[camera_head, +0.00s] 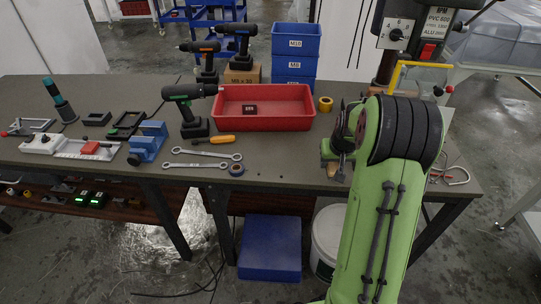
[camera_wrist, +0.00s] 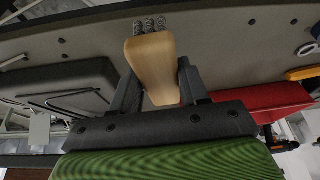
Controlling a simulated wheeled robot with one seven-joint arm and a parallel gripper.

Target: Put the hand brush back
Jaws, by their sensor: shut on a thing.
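My gripper (camera_wrist: 158,74) is shut on the hand brush (camera_wrist: 152,58), with one finger on each side of its pale wooden body. Grey bristle tufts show at the brush's far end in the wrist view. In the head view my green arm reaches over the right part of the workbench, and my gripper (camera_head: 342,158) hangs near its front edge. Only a small tan bit of the brush (camera_head: 332,170) seems to show beneath it there. I cannot tell whether the brush touches the bench.
The grey workbench (camera_head: 275,180) holds a red tray (camera_head: 285,123), a yellow tape roll (camera_head: 325,104), drills, wrenches and a blue vise (camera_head: 147,140). A drill press (camera_head: 385,65) stands behind my arm. The bench is fairly clear in front of the red tray.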

